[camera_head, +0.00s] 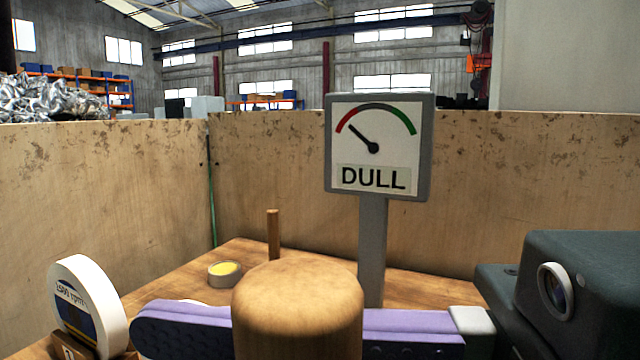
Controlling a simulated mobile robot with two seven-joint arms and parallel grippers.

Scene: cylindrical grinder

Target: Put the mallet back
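A large wooden cylinder with a rounded top (297,315), which looks like the mallet's head, stands upright close in front of me at the bottom centre. Its lower part is cut off by the picture edge, and no handle shows on it. A purple finger with a dotted pad, apparently of my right gripper (415,328), reaches in from the right and passes behind the cylinder. Its rounded tip shows on the left. The other finger is out of view, so I cannot tell whether the gripper grips the cylinder. My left gripper is not in view.
A wooden bench (255,252) lies behind, with a thin upright wooden peg (273,236) and a small round tin with yellow inside (224,271). A wheel marked 1500 rpm (88,305) stands at left. A gauge sign reading DULL (376,148) rises on a grey post. Wooden panels enclose the back.

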